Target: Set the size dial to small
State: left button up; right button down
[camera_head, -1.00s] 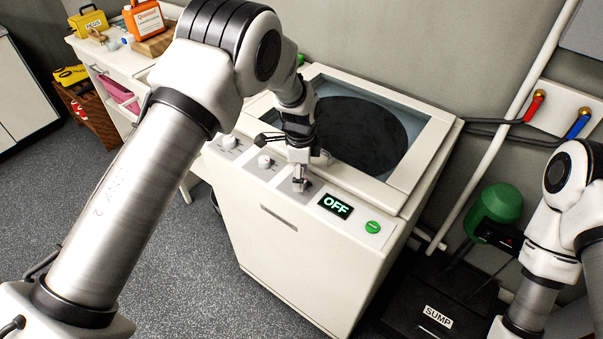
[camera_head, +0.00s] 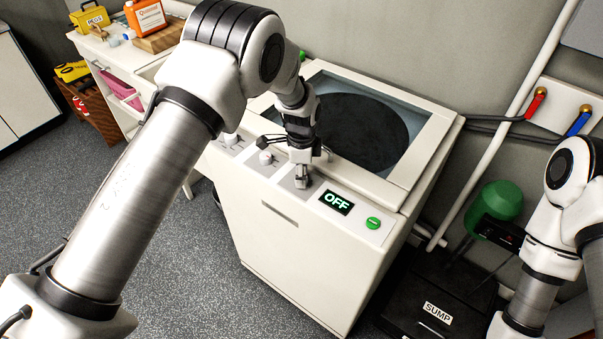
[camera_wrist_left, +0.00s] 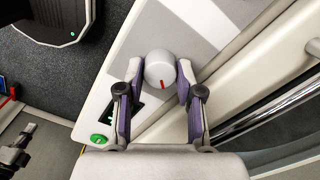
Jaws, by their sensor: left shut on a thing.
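The white machine's sloped panel (camera_head: 262,183) carries three dials in a row. My left gripper (camera_head: 302,181) reaches down onto the dial nearest the OFF display (camera_head: 336,202). In the left wrist view, that grey round dial (camera_wrist_left: 159,66) sits between the fingers of my left gripper (camera_wrist_left: 160,83), which are shut on its sides. Its red pointer mark points toward the palm, at the bottom of that picture. The gripper mostly hides this dial in the head view. I cannot read any size markings around it. My right gripper is out of the head view; only its arm shows at right.
The middle dial (camera_head: 265,158) and far-left dial (camera_head: 230,139) stand close beside my left gripper. A green button (camera_head: 373,223) is right of the display. A glass-topped lid (camera_head: 430,150) lies behind. A black SUMP box (camera_head: 425,290) and green-topped device (camera_head: 500,203) stand at right.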

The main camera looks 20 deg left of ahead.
pick_arm(q)
jog(key=n, duration=0.4)
jog(key=shift+s+f+b, duration=0.1)
jog(key=shift+f+b, duration=0.1)
jog(key=shift+b, duration=0.15)
jog(key=shift+n+b, duration=0.3)
jog(key=shift+n, duration=1.9)
jog(key=o, duration=1.2)
jog(key=shift+c, duration=0.2)
jog(key=shift+r, duration=0.15)
jog(key=shift+r, duration=0.3)
notch_tip(320, 180, up, 11)
